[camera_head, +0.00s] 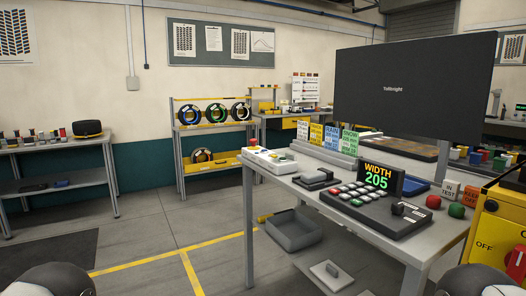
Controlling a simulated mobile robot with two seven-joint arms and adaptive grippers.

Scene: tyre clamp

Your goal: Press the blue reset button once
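I cannot make out a blue button for certain. A dark console (375,212) with rows of light and red keys lies on the grey workbench (440,232). A display (382,178) reading "WIDTH 205" stands at its back, and a dark knob is at its right end. A white control box (270,160) with a red button (253,141) and small details lies at the bench's far left end. Neither gripper is in view; only dark rounded parts of my arms show at the bottom left and bottom right corners.
A large dark monitor (415,88) stands behind the bench. A red (434,201) and a green (456,210) round object sit near its right end. A yellow cabinet (497,235) is at right. Floor at left centre is clear.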

